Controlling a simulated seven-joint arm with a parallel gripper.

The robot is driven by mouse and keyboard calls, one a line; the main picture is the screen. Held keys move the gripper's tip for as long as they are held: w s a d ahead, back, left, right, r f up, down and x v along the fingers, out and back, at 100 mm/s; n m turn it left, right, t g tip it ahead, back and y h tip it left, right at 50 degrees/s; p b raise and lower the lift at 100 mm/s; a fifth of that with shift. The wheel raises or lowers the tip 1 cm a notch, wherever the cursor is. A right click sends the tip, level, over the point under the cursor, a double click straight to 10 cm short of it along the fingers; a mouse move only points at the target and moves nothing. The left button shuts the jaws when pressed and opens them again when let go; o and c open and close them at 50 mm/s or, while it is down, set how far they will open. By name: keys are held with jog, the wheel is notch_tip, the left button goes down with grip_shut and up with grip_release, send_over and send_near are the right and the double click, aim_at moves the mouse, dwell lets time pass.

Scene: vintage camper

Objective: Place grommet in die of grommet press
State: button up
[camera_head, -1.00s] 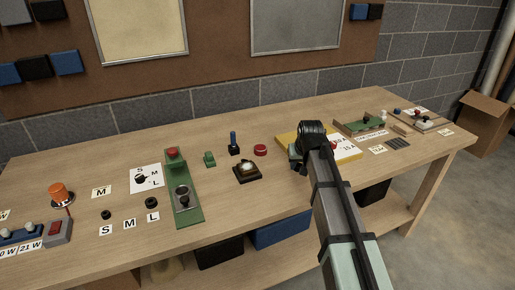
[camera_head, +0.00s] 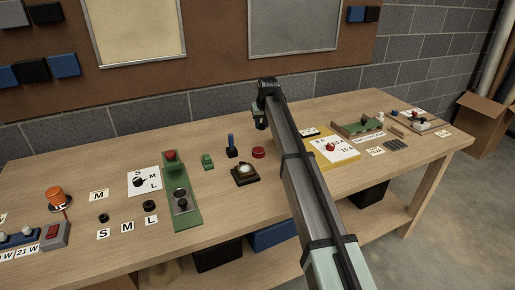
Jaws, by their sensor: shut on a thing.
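A green board (camera_head: 185,221) with a red knob (camera_head: 171,155) at its far end and a round metal die (camera_head: 181,194) near its front stands left of centre; it looks like the grommet press. Black ring grommets lie by the S (camera_head: 103,218) and L (camera_head: 149,207) labels; no ring shows above the M label between them. My gripper (camera_head: 261,124) is above the back of the bench, to the right of the press and apart from it. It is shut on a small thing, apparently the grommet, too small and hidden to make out.
Between press and gripper stand a small green block (camera_head: 207,161), a dark post with a blue top (camera_head: 231,147), a red button (camera_head: 258,153) and a black-based device with a bright dome (camera_head: 244,173). A yellow board (camera_head: 350,160) lies right of my arm.

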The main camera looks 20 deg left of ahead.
notch_tip(320, 180, down, 10)
jog(key=shift+r, duration=0.15)
dwell(0.4)
jog(key=o, duration=1)
jog(key=v, duration=1.1)
jog(key=shift+r, duration=0.15)
jog(key=shift+s+d+r, duration=0.1)
jog(key=shift+s+r, duration=0.1)
jog(key=shift+r, duration=0.15)
jog(key=c, duration=0.3)
